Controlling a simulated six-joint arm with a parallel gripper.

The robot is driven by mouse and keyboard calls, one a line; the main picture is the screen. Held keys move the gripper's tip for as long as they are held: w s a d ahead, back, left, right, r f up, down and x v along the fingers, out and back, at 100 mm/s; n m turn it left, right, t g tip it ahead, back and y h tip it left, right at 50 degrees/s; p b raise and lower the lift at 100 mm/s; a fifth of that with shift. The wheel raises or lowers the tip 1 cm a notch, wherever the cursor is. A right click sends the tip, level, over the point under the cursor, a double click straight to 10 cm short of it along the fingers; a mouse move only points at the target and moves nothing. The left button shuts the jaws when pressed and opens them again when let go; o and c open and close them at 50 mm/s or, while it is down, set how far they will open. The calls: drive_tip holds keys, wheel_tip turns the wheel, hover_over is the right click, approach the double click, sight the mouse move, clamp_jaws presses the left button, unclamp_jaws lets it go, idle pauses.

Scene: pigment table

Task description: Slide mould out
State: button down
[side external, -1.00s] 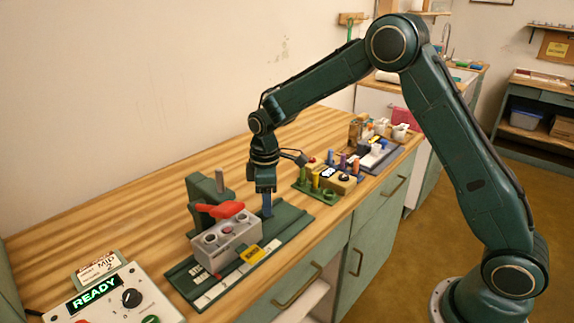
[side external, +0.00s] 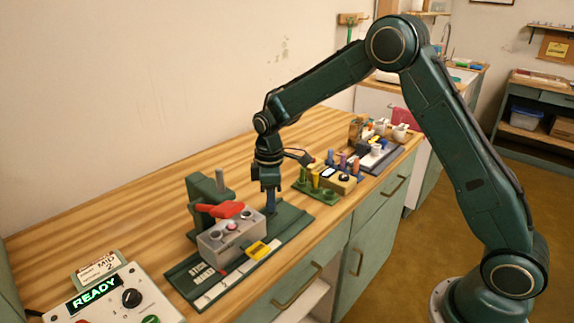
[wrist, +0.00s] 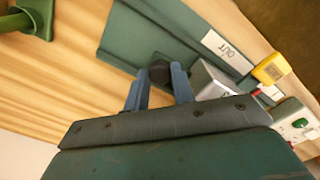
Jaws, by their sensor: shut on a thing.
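The mould (side external: 224,247) is a grey block with round openings in its top and a yellow tag (side external: 257,251) on its front. It sits on a dark green slide base (side external: 289,221) below a green press stand with a red lever (side external: 220,210). My gripper (side external: 270,210) points down at the mould's right end. In the wrist view, its blue fingers (wrist: 159,78) are shut on a dark knob (wrist: 160,71) beside the grey mould (wrist: 211,82). The knob's join to the mould is hidden.
A white OUT label (wrist: 226,50) lies on the base in the wrist view. A control box (side external: 112,296) reading READY stands front left. A rack of coloured tools (side external: 318,186) stands right of the base. The base's right end is clear.

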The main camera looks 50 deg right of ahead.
drive_tip(key=d, duration=1.1)
drive_tip(key=shift+d, duration=0.4)
drive_tip(key=c, duration=1.2)
unclamp_jaws()
drive_tip(key=shift+r, duration=0.4)
wheel_tip(320, 180, up, 13)
